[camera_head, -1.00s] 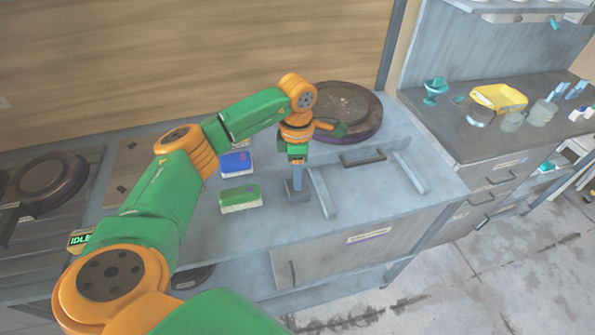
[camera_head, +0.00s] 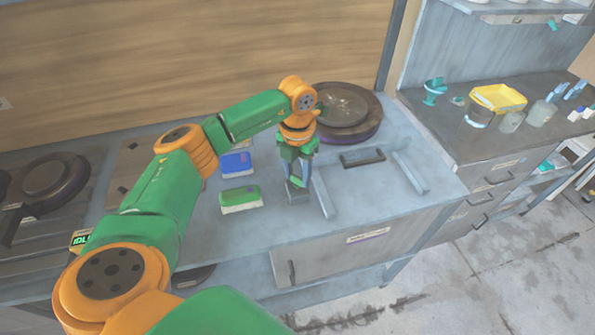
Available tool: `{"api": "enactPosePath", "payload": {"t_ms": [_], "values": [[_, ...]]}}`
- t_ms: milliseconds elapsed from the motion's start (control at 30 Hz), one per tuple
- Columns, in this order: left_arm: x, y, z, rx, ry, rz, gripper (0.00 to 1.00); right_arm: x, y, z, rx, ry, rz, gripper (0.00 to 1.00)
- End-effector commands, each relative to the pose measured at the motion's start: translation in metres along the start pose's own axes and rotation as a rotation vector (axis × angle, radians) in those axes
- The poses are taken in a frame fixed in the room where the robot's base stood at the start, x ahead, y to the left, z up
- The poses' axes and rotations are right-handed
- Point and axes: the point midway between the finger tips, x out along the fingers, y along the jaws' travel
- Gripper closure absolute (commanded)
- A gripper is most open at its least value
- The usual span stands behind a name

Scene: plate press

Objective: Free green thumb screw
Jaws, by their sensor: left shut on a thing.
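My left gripper (camera_head: 298,182) points down over a small grey block (camera_head: 298,195) on the grey bench. Its two fingers are a little apart and shut on a small green piece between the tips, which appears to be the green thumb screw (camera_head: 299,183). The fingers hide part of the screw and block, so I cannot tell how far the screw sits in the block. My right gripper is not in view.
A green-topped block (camera_head: 240,198) and a blue-topped block (camera_head: 236,163) lie left of the gripper. A grey bar (camera_head: 323,192) is close on its right, with a dark bar (camera_head: 362,157) and another grey bar (camera_head: 411,171) beyond. A round plate (camera_head: 345,106) stands behind.

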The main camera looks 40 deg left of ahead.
Motion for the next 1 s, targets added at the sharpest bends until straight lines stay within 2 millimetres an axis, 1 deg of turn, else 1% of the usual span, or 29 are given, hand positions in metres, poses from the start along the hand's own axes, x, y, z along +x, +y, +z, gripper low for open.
{"api": "enactPosePath", "payload": {"t_ms": [600,800,1000], "values": [[-0.001,0.000,0.000,-0.566,-0.001,0.001,1.00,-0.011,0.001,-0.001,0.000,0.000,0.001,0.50],[-0.001,0.000,0.000,-0.707,-0.002,0.000,1.00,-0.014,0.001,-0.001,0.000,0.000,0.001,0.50],[-0.001,0.000,0.001,-0.802,-0.002,-0.001,1.00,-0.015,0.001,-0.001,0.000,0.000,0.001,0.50]]}}
